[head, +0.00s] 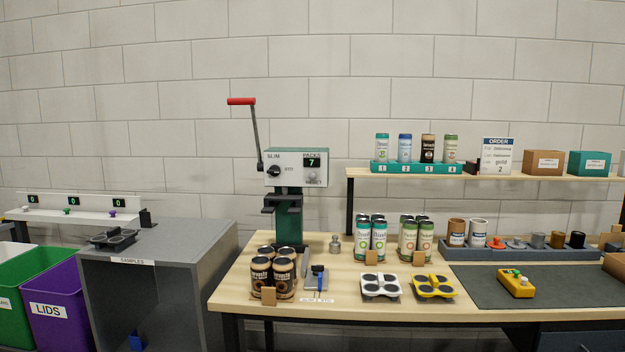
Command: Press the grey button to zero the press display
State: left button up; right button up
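The press (289,200) stands at the back of the wooden table, with a white front panel on a green column. Its small display (311,163) under the word PACKS reads a green 7. A small light grey button (312,174) sits below the display, beside the word RESET. A black knob (273,171) is at the left of the panel, under the word SLIM. The red-handled lever (242,101) points up on the panel's left side. Neither of my grippers shows in the head view.
Dark cans (262,271) stand in a group in front of the press. More can groups (371,237) stand to its right. A shelf (460,174) holds sample cans and an order card (497,156). A grey cabinet (190,270) stands to the left.

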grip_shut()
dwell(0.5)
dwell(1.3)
